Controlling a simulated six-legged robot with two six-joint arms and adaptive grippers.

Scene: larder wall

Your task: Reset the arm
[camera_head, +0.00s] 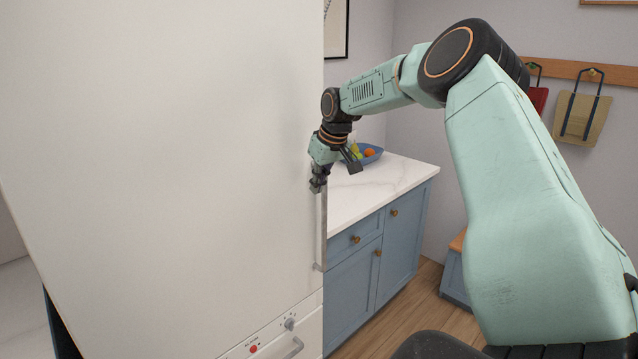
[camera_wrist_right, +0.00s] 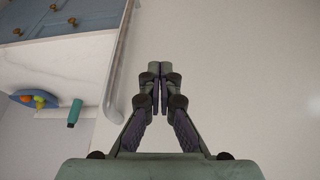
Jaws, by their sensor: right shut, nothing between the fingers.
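My right arm (camera_head: 520,200) reaches in from the right in the head view. My right gripper (camera_head: 317,184) is at the upper part of the vertical handle (camera_head: 322,230) on the edge of a tall white fridge (camera_head: 160,150). In the right wrist view the right gripper (camera_wrist_right: 160,72) has its fingertips together, with nothing between them. There the handle (camera_wrist_right: 122,60) runs to the left of the fingers, apart from them, and the white door (camera_wrist_right: 240,80) lies beyond. The door looks closed. My left gripper is not in view.
A white marble counter (camera_head: 385,185) on blue cabinets (camera_head: 372,262) stands right of the fridge, with a blue fruit bowl (camera_head: 372,154) on it. A lower drawer handle (camera_head: 290,349) and knob (camera_head: 289,324) are below. Bags (camera_head: 577,118) hang on the back wall.

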